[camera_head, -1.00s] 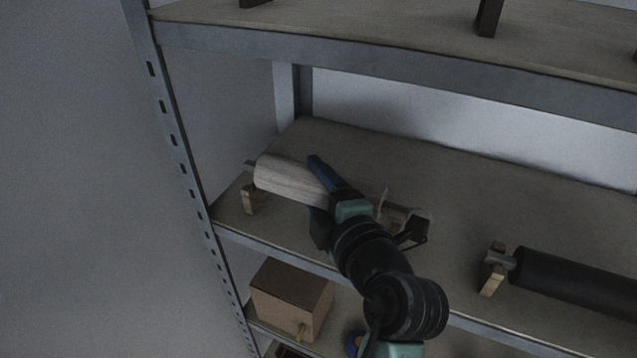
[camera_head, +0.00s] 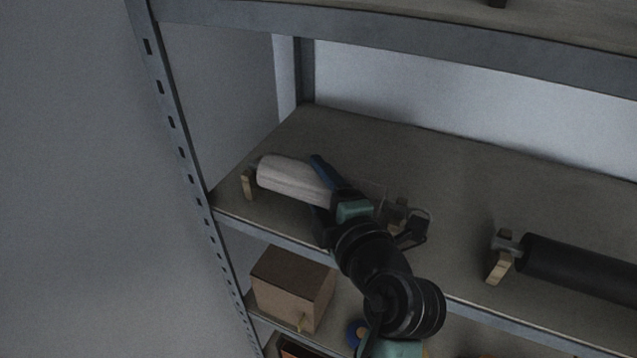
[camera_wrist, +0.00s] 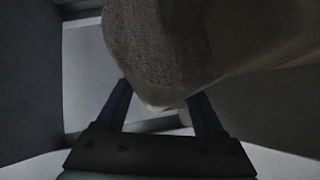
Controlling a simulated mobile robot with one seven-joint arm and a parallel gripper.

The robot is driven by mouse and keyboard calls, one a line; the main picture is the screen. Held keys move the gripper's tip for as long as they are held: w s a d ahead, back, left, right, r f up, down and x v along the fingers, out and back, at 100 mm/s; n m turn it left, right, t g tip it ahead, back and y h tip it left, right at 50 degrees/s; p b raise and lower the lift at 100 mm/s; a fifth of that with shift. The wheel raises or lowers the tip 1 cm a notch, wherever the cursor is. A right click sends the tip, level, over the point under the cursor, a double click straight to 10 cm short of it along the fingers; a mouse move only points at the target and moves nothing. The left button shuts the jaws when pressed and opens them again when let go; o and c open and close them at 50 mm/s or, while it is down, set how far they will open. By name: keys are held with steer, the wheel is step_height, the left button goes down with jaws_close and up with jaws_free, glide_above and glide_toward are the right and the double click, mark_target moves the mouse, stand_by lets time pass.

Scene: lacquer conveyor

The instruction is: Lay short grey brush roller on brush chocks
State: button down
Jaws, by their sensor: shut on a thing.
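The short grey brush roller (camera_head: 290,178) is pale grey and lies lengthwise above the left part of the middle shelf. My gripper (camera_head: 322,184) is shut on it near its right part; my gripper and arm hide its right end. A wooden brush chock (camera_head: 249,184) stands under the roller's left end; I cannot tell whether the shaft touches it. In the wrist view the roller (camera_wrist: 155,50) fills the upper middle, between the two fingers of my gripper (camera_wrist: 160,100).
A dark roller (camera_head: 580,268) rests on a wooden chock (camera_head: 499,266) at the right of the middle shelf (camera_head: 450,190). A brown box (camera_head: 290,285) stands on the shelf below. The upper shelf's edge (camera_head: 400,50) runs above. Free shelf surface lies behind the grey roller.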

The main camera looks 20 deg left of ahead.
steer(key=shift+p, duration=0.55)
jaws_free()
steer(key=shift+f, duration=0.1)
steer(key=shift+s+d+f, duration=0.1)
steer(key=b+v, duration=0.3)
steer(key=v, duration=1)
steer(key=shift+r, duration=0.3)
